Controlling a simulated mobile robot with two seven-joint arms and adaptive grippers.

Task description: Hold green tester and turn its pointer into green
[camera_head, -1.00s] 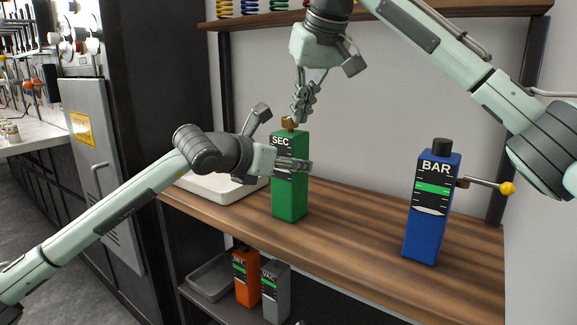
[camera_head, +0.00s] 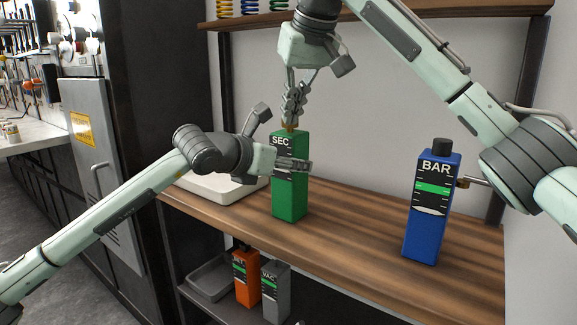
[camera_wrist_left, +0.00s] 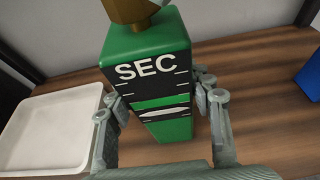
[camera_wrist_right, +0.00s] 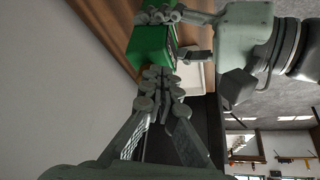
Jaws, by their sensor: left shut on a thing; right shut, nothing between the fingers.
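The green tester (camera_head: 290,190), marked SEC, stands upright on the wooden bench. My left gripper (camera_head: 293,165) is shut on its sides, and the left wrist view shows one finger on each side (camera_wrist_left: 163,100). There a white pointer (camera_wrist_left: 165,114) lies just below the green band (camera_wrist_left: 160,102) on the dark face. A brass knob (camera_wrist_left: 130,10) is on top of the tester. My right gripper (camera_head: 291,122) points down at the knob, its fingers shut with nothing between them. The fingertips partly hide the knob in the head view; whether they touch it is unclear.
A blue tester (camera_head: 432,210) marked BAR stands to the right on the bench. A white tray (camera_head: 215,190) lies behind my left gripper. An orange tester (camera_head: 246,280) and a grey one (camera_head: 275,295) stand on the lower shelf. The bench between the green and blue testers is clear.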

